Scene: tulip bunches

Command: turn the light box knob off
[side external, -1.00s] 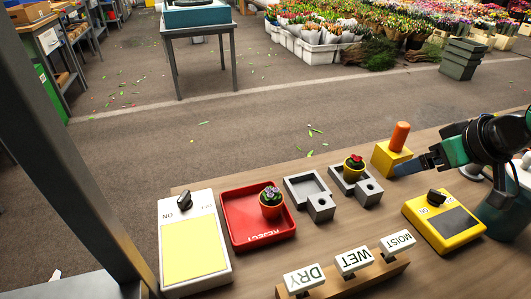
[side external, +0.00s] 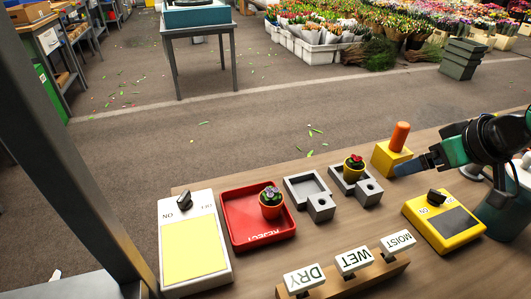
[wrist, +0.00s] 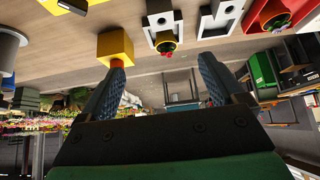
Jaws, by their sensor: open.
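A white box with a bright yellow panel (side external: 193,250), which looks like the light box, stands at the left of the table in the side view. Its black knob (side external: 184,202) sits at its far end, between the ON and OFF labels; which way it points is hard to tell. A yellow box with a dark panel (side external: 446,222) and its own black ON/OFF knob (side external: 437,196) stands at the right. My gripper (side external: 408,166) is at the right, by the yellow block, far from the white box. In the wrist view my gripper (wrist: 163,75) is open with nothing between its fingers.
A yellow block (side external: 388,159) holds an upright orange stick (side external: 400,136).

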